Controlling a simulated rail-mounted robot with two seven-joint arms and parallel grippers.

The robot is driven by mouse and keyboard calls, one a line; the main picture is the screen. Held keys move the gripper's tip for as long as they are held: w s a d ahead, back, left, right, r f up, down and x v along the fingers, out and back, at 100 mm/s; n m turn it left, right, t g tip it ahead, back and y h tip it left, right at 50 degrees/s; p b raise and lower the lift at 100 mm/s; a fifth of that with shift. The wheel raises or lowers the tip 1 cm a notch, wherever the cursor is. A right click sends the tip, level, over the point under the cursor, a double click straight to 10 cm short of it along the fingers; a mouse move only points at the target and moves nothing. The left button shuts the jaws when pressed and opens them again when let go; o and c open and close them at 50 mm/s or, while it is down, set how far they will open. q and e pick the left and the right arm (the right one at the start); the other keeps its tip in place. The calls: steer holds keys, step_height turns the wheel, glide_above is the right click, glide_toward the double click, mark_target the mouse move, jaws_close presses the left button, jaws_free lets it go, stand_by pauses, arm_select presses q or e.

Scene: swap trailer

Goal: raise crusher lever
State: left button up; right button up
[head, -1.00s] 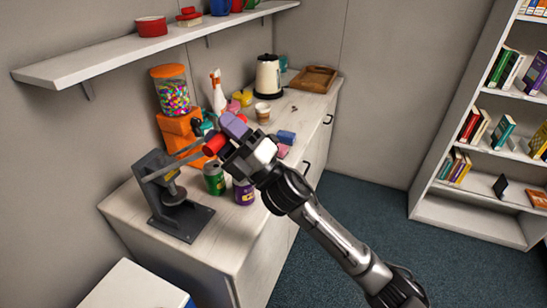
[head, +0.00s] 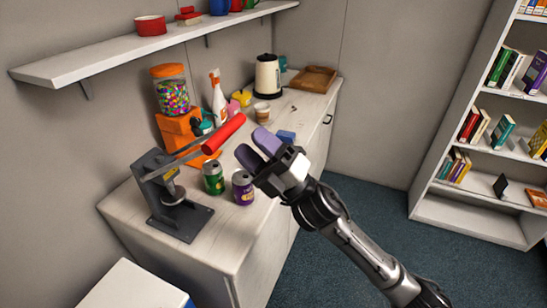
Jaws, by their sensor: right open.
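The crusher (head: 161,193) is a dark grey frame on a flat base at the near left of the counter. Its lever ends in a red handle (head: 224,134), which is raised and points up to the right. My right gripper (head: 256,150), with purple finger pads, is open and empty. It is to the right of and a little below the red handle, apart from it. A green can (head: 213,178) and a purple can (head: 243,187) stand on the counter below the handle. My left gripper is not in view.
An orange candy dispenser (head: 180,130) stands behind the lever. A spray bottle (head: 218,100), a kettle (head: 268,76), a cup (head: 262,112) and a wooden tray (head: 313,79) are farther back. A shelf (head: 110,57) overhangs the counter. The floor on the right is clear.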

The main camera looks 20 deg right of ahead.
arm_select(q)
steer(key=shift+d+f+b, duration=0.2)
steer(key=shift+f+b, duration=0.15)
arm_select(e)
steer(key=shift+s+d+f, duration=0.3)
steer(key=shift+s+d, duration=0.35)
steer(key=shift+s+d+f, duration=0.3)
steer(key=shift+s+d, duration=0.3)
steer(key=shift+s, duration=0.05)
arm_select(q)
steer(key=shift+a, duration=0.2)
